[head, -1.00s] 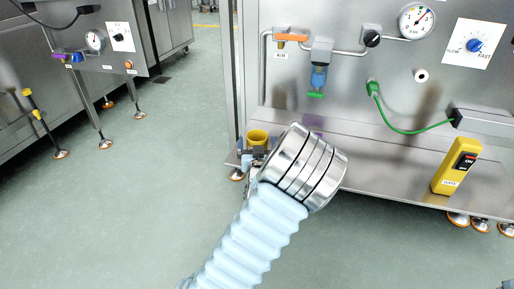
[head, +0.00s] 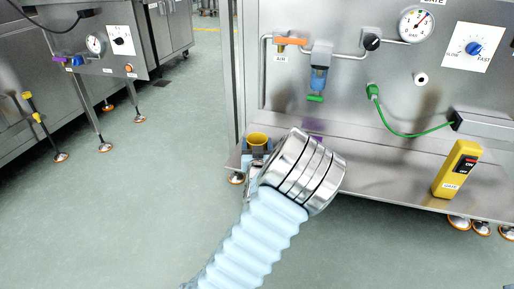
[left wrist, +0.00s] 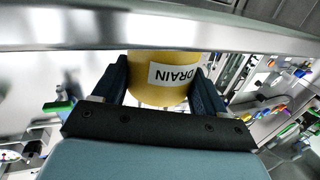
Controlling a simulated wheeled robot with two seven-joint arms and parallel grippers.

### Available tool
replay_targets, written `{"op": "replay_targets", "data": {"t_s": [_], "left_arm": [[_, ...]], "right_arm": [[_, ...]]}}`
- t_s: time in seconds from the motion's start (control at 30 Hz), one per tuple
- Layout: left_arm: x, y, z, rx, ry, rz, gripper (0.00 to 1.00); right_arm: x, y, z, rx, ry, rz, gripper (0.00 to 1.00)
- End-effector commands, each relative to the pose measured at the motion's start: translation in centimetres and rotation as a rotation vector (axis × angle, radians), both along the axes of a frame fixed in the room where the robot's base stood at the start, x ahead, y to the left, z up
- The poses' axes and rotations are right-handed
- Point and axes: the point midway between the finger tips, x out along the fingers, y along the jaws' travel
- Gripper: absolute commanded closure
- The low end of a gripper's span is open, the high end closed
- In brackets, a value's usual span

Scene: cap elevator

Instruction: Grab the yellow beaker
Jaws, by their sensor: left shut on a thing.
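The yellow beaker (head: 258,140) stands at the left end of the steel shelf in the head view, its rim showing above my gripper. In the left wrist view the beaker (left wrist: 160,78) carries a white "DRAIN" label and sits between the two dark fingers. My left gripper (head: 256,151) is shut on the beaker, with a finger on each side of it; it also shows in the left wrist view (left wrist: 160,88). My wrist hides the beaker's lower part in the head view. My right gripper is not in view.
The steel shelf (head: 395,180) runs right below a panel with a gauge (head: 416,24), a blue filter (head: 319,78) and a green cable (head: 405,131). A yellow switch box (head: 456,170) stands on its right. Open floor (head: 160,190) lies to the left.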

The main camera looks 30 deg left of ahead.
Motion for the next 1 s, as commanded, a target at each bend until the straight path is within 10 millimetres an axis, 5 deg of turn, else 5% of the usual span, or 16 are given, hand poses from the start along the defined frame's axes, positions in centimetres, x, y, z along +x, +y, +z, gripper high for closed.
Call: {"op": "replay_targets", "data": {"t_s": [0.27, 0.53, 0.8, 1.0], "left_arm": [[0.0, 0.0, 3.4, -0.003, -0.004, -0.001, 0.58], [-1.0, -5.3, 9.9, -0.004, -0.005, -0.007, 0.58], [-2.4, -11.6, 12.2, 0.000, -0.001, -0.005, 0.58], [-2.9, -13.4, 12.9, 0.001, -0.001, -0.001, 0.58]], "right_arm": [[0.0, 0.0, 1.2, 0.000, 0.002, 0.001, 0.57], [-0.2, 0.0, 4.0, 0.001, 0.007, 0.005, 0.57], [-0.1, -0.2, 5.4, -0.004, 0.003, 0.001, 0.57], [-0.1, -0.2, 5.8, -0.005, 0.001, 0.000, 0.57]]}}
